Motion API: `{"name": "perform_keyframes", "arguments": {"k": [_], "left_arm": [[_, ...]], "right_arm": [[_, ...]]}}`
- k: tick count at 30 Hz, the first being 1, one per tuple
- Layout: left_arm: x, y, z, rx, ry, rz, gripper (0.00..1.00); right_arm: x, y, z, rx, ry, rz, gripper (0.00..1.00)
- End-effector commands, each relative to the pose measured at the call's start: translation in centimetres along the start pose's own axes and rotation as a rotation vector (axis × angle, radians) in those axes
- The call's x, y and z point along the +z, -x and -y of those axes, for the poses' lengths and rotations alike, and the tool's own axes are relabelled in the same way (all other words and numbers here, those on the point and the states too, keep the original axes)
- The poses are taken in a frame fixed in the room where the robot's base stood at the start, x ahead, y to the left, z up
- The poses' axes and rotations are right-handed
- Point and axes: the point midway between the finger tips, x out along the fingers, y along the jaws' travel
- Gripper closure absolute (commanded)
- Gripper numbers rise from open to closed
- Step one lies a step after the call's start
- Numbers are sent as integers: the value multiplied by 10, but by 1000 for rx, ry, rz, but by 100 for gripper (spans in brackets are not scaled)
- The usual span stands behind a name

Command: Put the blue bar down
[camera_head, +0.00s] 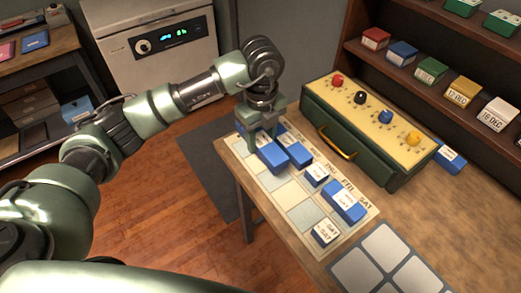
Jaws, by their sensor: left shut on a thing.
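My left gripper (261,143) points down over the far-left part of a pale calendar board (291,194) on the wooden table. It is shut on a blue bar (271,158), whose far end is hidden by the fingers. The bar is low over the board; I cannot tell whether it touches it. Another blue bar (295,153) lies close to its right. A small blue-and-white block (317,175), a longer blue block with white labels (346,203) and a white-topped SAT block (325,232) lie further along the board. My right gripper is not in view.
A green box with a yellow top (362,107) and coloured knobs stands behind the board. A blue-and-white block (449,156) lies to its right. A grey-panelled mat (386,262) is at the front. Shelves with coloured date boxes (431,70) rise at the back right.

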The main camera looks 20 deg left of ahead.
Motion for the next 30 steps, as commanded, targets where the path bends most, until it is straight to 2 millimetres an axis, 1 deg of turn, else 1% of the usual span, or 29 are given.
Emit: {"name": "perform_keyframes", "arguments": {"k": [1, 4, 8, 15, 26, 27, 29, 30], "left_arm": [[0, -6, 0, 0, 1, -1, 100], [0, -14, 0, -1, 1, 0, 100], [0, -23, 0, 1, 0, -1, 100], [0, -56, 0, 1, 1, -1, 100], [0, -62, 1, -2, 0, 0, 100], [0, -62, 1, -2, 0, 0, 52], [0, -61, 1, -1, 0, 0, 36], [0, -61, 1, -1, 0, 0, 36]], "right_arm": [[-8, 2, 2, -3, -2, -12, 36], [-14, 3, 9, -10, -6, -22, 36], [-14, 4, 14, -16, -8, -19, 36], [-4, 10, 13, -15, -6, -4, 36], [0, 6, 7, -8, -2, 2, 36], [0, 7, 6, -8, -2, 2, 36], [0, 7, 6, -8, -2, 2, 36], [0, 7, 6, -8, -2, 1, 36]]}}
